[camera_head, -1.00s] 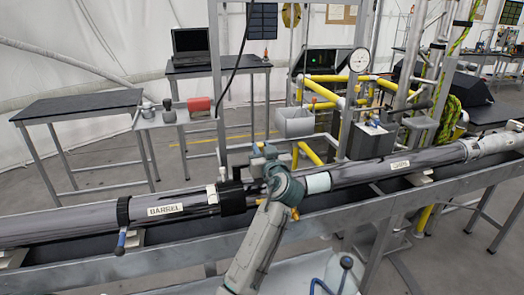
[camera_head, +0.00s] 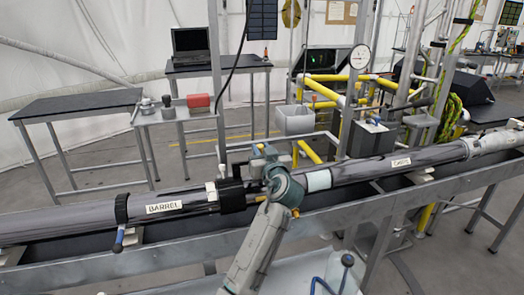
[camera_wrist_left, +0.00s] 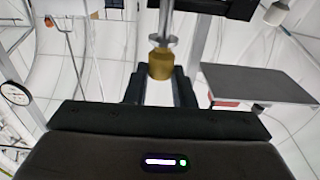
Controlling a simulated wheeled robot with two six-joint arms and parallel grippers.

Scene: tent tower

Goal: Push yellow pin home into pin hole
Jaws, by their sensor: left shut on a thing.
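In the left wrist view, the yellow pin (camera_wrist_left: 161,64) shows as a yellow knob below a steel flange and shaft. My left gripper (camera_wrist_left: 160,88) is shut on the knob, with dark fingers on either side. The shaft runs up out of the picture beside a dark part. In the head view, my left gripper (camera_head: 258,187) is beside the black collar (camera_head: 232,195) on the long barrel (camera_head: 70,215). The pin hole and the pin's depth in it cannot be made out. My right gripper is not in view.
The barrel rests along a grey metal rail (camera_head: 200,245). A blue-handled clamp (camera_head: 118,238) hangs from the barrel at the left. Yellow-railed steel framing (camera_head: 330,90) stands behind. A dark-topped table (camera_head: 75,104) and a red box (camera_head: 198,102) are at the back left.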

